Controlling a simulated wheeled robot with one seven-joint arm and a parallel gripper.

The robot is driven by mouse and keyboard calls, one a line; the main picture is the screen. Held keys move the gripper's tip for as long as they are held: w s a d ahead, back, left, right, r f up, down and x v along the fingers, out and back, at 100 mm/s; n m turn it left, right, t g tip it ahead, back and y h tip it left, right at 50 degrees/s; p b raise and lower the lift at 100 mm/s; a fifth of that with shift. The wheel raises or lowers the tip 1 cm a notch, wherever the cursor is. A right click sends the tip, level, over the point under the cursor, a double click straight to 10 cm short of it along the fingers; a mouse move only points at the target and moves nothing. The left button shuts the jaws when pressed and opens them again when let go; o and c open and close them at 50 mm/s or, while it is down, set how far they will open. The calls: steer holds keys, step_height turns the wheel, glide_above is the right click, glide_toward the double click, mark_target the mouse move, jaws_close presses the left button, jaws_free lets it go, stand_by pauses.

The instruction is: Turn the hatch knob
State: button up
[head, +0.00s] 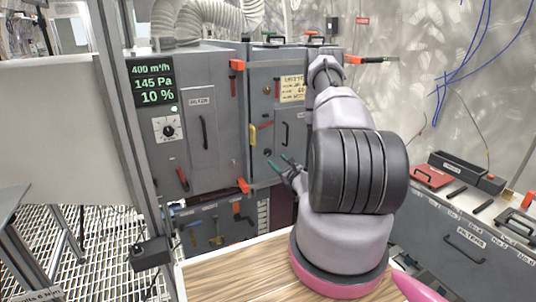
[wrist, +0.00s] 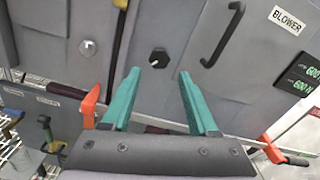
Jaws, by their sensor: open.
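In the wrist view a small black hexagonal knob (wrist: 159,58) sits on the grey hatch panel. It lies just beyond and between my fingertips, with a gap on each side. My gripper (wrist: 159,73) has two green fingers, spread apart and empty. In the head view my gripper (head: 277,160) reaches to the front of the grey cabinet (head: 262,190), low on its door. I cannot tell there which fitting is the knob between my fingers. My arm hides the right part of the cabinet.
Red-orange latches (wrist: 90,105) stick out at the panel edge. A dark case (head: 463,230) stands at right, a wooden top (head: 235,270) in front.

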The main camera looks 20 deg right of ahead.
mark_target(268, 152)
steer(key=w, duration=0.8)
steer(key=shift+w+a, duration=0.15)
steer(key=shift+w, duration=0.05)
jaws_close()
